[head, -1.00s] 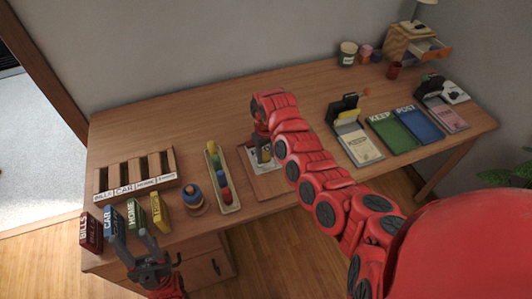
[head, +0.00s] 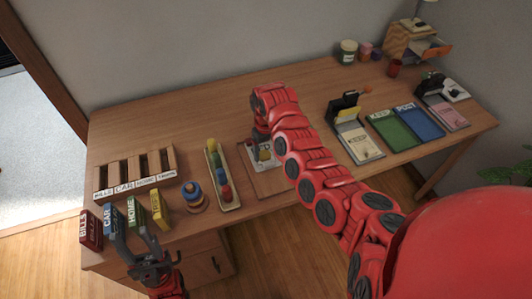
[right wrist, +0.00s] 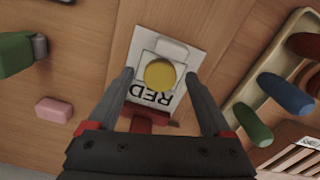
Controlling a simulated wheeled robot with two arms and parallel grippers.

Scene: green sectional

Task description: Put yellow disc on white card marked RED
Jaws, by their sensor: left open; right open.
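The yellow disc (right wrist: 159,74) lies over the white card (right wrist: 187,58) marked RED in the right wrist view. The printed letters show upside down on the near side of the disc. My right gripper (right wrist: 160,76) is open, with one finger on each side of the disc and visible gaps between. My left gripper (head: 133,230) is open and empty at the desk's front left, near the small boxes.
A pale block (right wrist: 172,47) lies by the disc. The desk's back middle is clear.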

